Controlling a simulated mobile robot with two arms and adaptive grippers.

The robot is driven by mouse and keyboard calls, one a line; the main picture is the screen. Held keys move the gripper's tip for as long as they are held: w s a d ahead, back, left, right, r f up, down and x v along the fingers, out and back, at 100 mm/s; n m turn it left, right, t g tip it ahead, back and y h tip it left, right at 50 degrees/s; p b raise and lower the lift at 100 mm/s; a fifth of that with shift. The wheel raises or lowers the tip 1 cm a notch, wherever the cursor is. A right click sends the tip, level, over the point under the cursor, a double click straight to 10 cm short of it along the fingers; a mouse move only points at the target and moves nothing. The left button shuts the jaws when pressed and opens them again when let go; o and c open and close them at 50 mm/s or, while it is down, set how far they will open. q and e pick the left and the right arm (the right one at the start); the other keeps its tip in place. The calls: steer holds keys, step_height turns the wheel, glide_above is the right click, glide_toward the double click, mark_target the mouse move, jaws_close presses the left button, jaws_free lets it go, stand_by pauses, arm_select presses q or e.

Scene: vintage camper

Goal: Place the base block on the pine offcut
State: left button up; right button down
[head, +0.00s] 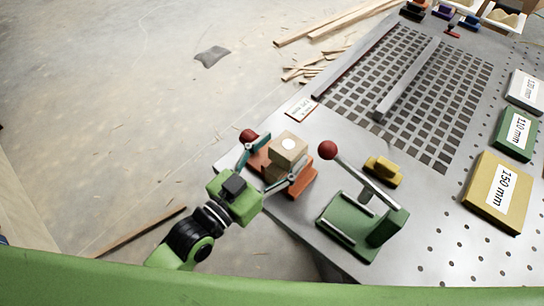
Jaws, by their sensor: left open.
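A light wooden block (289,146) with a white round spot on top sits at the near left corner of the metal table, over an orange fixture (303,181). A browner wooden face shows just under it; I cannot tell whether this is a second piece. I cannot tell which wood is the base block and which the pine offcut. My left gripper (272,166) is open, with one finger on either side of the wood. Whether the fingers touch it is not clear. My right gripper is not in view.
A green toggle clamp (350,225) with a red ball handle stands right of the block, beside a yellow piece (383,171). A slotted grid (410,95) lies behind. Labelled blocks, such as the yellow 150 mm one (498,193), line the right.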

arm_select(q)
steer(key=shift+s+a, duration=0.2)
steer(key=shift+s, duration=0.05)
steer(key=b+v, duration=0.3)
steer(key=v, duration=0.8)
steer(key=shift+r, duration=0.15)
steer(key=shift+s+a, duration=0.1)
steer(key=shift+s, duration=0.05)
